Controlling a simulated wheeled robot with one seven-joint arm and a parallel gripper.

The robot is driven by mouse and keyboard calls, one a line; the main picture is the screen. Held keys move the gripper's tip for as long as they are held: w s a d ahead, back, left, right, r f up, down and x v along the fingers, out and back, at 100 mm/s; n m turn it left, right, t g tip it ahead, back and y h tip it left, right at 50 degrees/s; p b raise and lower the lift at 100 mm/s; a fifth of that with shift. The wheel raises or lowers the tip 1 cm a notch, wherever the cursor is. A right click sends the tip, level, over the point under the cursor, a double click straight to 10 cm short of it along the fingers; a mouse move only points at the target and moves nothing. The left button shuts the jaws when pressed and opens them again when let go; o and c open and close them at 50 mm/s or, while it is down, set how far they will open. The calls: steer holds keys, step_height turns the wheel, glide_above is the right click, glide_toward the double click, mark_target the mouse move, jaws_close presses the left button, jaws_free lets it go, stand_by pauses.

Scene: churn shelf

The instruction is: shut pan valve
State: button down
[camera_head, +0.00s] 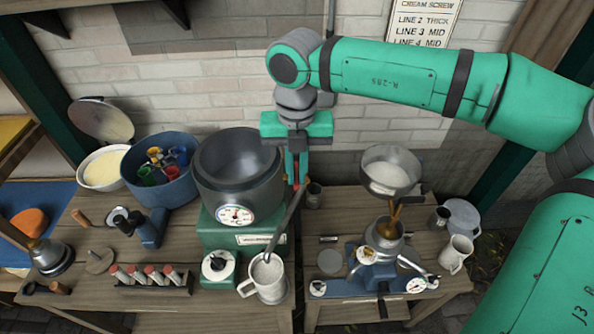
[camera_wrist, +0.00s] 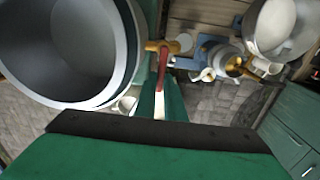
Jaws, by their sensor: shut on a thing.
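The pan is a large dark grey round vessel (camera_head: 240,170) on a green base with a dial; its rim (camera_wrist: 125,75) fills the left of the wrist view. Beside it sits the brass pan valve (camera_wrist: 160,47) with a red lever (camera_wrist: 161,75). My gripper (camera_head: 296,165) points down at the pan's right side. In the wrist view, my gripper's green fingers (camera_wrist: 160,98) are shut on the red lever. A grey spout (camera_head: 286,222) slopes down to a metal jug (camera_head: 264,288) with pale contents. The head view mostly hides the valve behind my gripper.
A separator with a silver bowl (camera_head: 390,171) stands on the right table. A blue tub (camera_head: 160,172) and a rack of red-capped bottles (camera_head: 150,280) lie left. A gap separates the tables. A brick wall (camera_head: 180,95) stands behind.

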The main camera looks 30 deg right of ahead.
mark_target(296, 177)
steer(key=shift+w+r, duration=0.1)
steer(key=c, duration=1.8)
jaws_free()
steer(key=shift+c, duration=0.2)
steer(key=shift+w+r, duration=0.15)
steer(key=shift+r, duration=0.2)
step_height(296, 177, up, 10)
steer(key=shift+s, duration=0.2)
steer(key=shift+w, duration=0.1)
